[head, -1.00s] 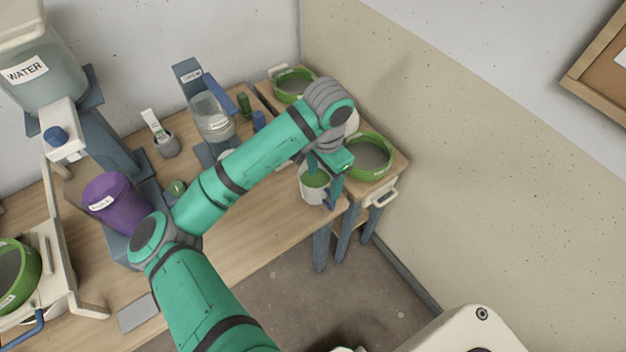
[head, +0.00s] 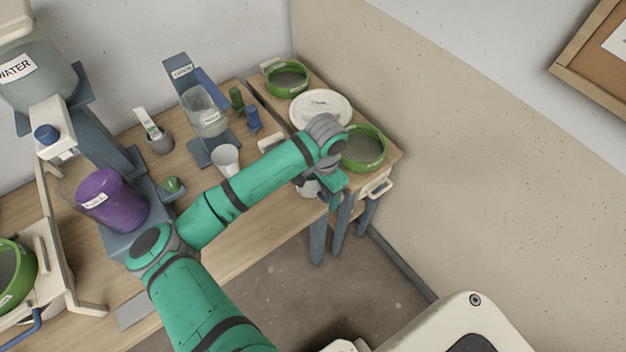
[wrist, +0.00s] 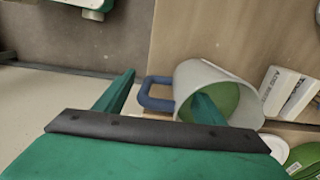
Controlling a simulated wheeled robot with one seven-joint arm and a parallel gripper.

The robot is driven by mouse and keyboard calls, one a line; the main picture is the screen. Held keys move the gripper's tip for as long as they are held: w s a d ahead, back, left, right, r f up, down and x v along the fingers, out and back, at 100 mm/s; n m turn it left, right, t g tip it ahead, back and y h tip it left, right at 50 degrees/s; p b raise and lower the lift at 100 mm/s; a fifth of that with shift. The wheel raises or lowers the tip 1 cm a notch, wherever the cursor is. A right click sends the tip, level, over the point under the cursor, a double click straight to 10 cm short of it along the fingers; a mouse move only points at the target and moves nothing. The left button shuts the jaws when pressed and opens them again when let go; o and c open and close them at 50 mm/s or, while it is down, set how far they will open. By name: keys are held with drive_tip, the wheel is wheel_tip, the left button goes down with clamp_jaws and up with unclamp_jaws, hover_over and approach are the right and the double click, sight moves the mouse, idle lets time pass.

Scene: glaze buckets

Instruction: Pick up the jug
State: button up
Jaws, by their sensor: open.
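The jug (wrist: 222,92) is a white vessel with a blue handle and a green inside, standing near the table's edge. In the wrist view its blue handle (wrist: 152,96) shows between my two fingers. The right finger overlaps the jug's mouth; I cannot tell whether it is inside it. My gripper (wrist: 162,100) is open, with nothing clasped. In the head view my gripper (head: 334,188) is at the jug (head: 307,190), and my wrist hides much of it.
A white round lid or plate (head: 320,108) and green-rimmed buckets (head: 364,148) (head: 287,79) stand on the right-hand stand. A beige wall is at right.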

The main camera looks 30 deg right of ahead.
drive_tip(key=shift+w, duration=0.15)
drive_tip(key=c, duration=0.5)
drive_tip(key=shift+a, duration=0.15)
drive_tip(key=c, duration=1)
clamp_jaws()
drive_tip(key=shift+s+d, duration=0.25)
drive_tip(key=shift+s, duration=0.1)
drive_tip(key=shift+w+r, duration=0.2)
drive_tip(key=shift+r, duration=4.75)
